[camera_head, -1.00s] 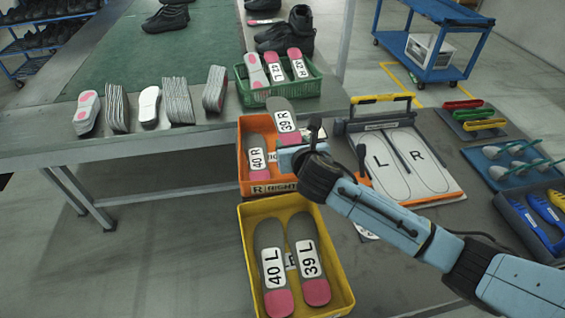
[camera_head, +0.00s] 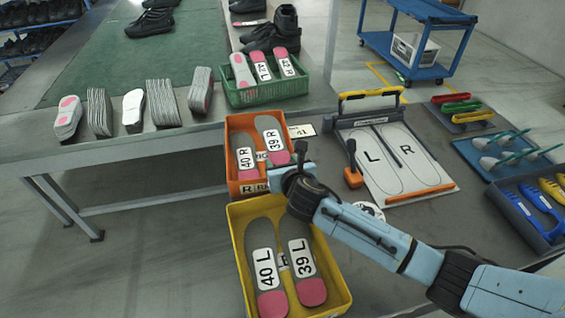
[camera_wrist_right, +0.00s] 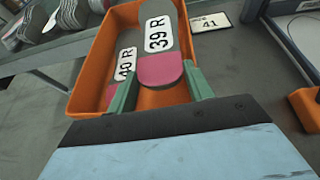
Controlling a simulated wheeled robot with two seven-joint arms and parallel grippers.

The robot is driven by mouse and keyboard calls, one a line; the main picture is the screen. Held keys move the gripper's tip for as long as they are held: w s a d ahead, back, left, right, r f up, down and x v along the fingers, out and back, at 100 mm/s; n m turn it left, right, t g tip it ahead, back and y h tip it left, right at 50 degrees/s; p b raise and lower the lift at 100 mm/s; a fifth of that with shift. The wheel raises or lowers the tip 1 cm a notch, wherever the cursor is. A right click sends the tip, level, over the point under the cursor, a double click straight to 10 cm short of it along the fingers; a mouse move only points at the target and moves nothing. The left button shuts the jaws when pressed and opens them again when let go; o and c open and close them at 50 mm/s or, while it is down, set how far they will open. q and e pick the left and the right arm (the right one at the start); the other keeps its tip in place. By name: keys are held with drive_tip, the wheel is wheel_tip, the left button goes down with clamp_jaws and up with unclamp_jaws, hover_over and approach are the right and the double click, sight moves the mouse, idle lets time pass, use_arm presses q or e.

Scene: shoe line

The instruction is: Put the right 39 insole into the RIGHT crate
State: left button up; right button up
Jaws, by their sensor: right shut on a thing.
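The right 39 insole (camera_head: 271,138), grey with a pink heel and a "39 R" label, is in the orange right crate (camera_head: 253,189), beside the right 40 insole (camera_head: 245,158). My right gripper (camera_head: 284,162) is at its pink heel end. In the right wrist view the two green fingers of my right gripper (camera_wrist_right: 160,84) are on either side of the heel of the right 39 insole (camera_wrist_right: 162,40), shut on it. Whether the insole rests fully on the crate floor is hard to tell. My left gripper is not in view.
A yellow crate (camera_head: 237,246) with the 40 L and 39 L insoles stands in front of the orange crate. A green crate (camera_head: 266,96) with insoles is behind. An L/R board (camera_head: 386,160) with an orange-based lever lies to the right.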

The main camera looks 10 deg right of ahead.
drive_tip(key=shift+s+f, duration=0.25)
drive_tip(key=shift+f, duration=0.4)
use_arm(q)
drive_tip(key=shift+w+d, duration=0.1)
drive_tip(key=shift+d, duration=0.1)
use_arm(e)
drive_tip(key=o, duration=0.7)
drive_tip(key=shift+s+f, duration=0.1)
drive_tip(key=shift+f, duration=0.05)
drive_tip(key=shift+r, duration=0.65)
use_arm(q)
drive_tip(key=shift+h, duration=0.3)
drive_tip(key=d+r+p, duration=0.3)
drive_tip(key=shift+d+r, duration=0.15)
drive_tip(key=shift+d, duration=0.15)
use_arm(e)
drive_tip(key=v, duration=1.1)
drive_tip(key=shift+s+r, duration=0.15)
drive_tip(key=shift+r, duration=0.35)
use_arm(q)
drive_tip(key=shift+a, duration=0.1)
